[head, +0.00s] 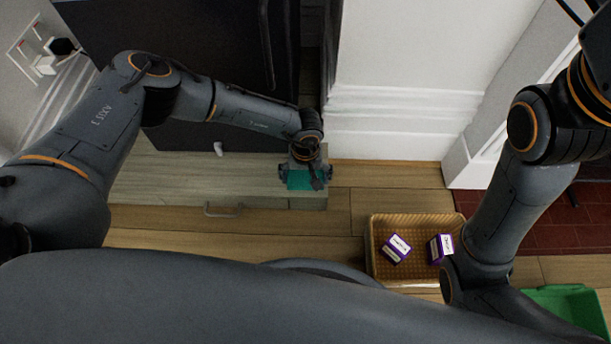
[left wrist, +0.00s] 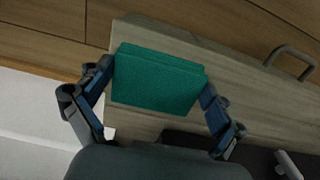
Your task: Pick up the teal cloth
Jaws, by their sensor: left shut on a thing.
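The teal cloth (head: 299,180) is a folded block near the right end of the low wooden cabinet top (head: 170,182) in the head view. In the left wrist view the cloth (left wrist: 158,80) lies between the two fingers, which touch its left and right ends. My left gripper (head: 306,180) is shut on the cloth, over the cabinet top. The left gripper's fingers also show in the left wrist view (left wrist: 160,92). I cannot tell whether the cloth is clear of the surface. My right arm is at the right of the head view, but its gripper is not visible.
A wicker basket (head: 374,262) with two purple-and-white boxes (head: 397,248) stands on the wooden floor. A green container (head: 570,305) is at the lower right. A white wall (head: 400,80) rises behind the cabinet's right end. A dark panel (head: 190,40) stands behind the cabinet.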

